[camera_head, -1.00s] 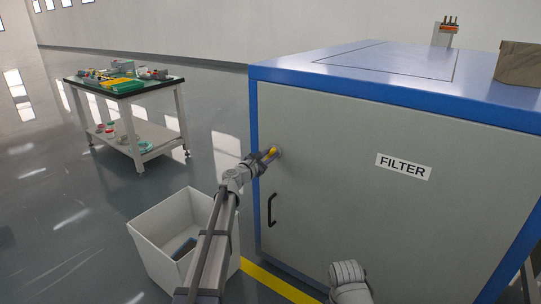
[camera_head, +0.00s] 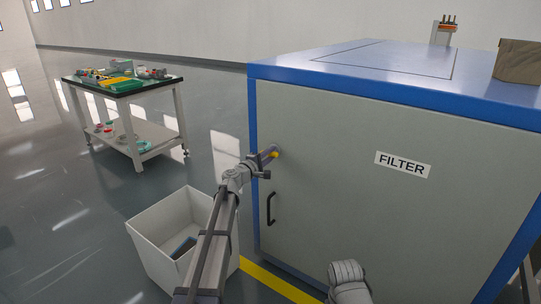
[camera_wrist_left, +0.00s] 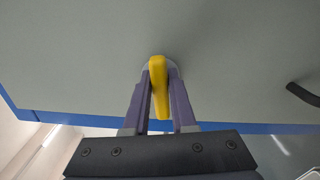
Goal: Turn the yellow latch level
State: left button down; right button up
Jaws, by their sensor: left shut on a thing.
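The yellow latch (camera_head: 275,155) is on the grey front door of the filter cabinet (camera_head: 330,190), near its upper left edge. My right gripper is not in view.
A black door handle (camera_head: 271,208) sits below the latch. A white open bin (camera_head: 160,255) with a dark item inside stands left of the cabinet. A workbench (camera_head: 125,95) with tools stands farther back. A brown box (camera_head: 517,62) lies on the cabinet top.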

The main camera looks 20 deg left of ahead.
pick_arm(q)
jog(key=shift+m, duration=0.9)
jog(key=c, duration=0.8)
grip_release()
jog(key=shift+o, duration=0.2)
jog(key=v, duration=0.7)
jog(key=shift+s, duration=0.35)
